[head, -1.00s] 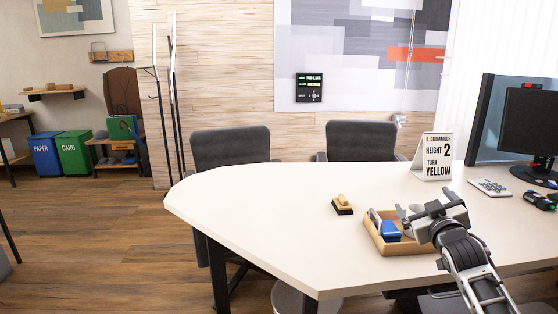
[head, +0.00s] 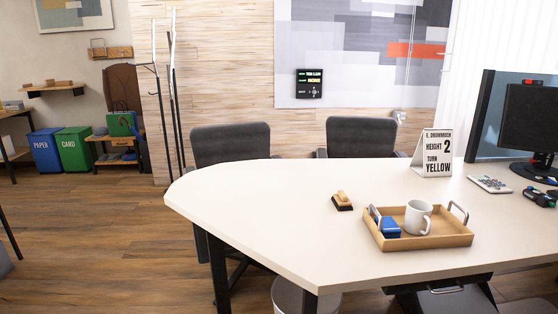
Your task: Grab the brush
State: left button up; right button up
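A small brush (head: 342,201) with a light wooden handle and dark bristles rests on the white table (head: 260,220), left of a wooden tray. It stands apart from the tray, with bare table around it. Neither of my grippers shows in the head view now, so nothing visible is touching the brush.
The wooden tray (head: 440,240) has metal handles and holds a white mug (head: 417,217) and a blue object (head: 389,228). Behind it stand a sign (head: 434,154), a calculator-like keypad (head: 490,184) and a monitor (head: 530,120). Two chairs (head: 230,144) stand behind the table. The table's left part is clear.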

aim_at(343, 203)
jog(key=z, duration=1.45)
jog(key=i, duration=0.75)
jog(key=u, duration=2.2)
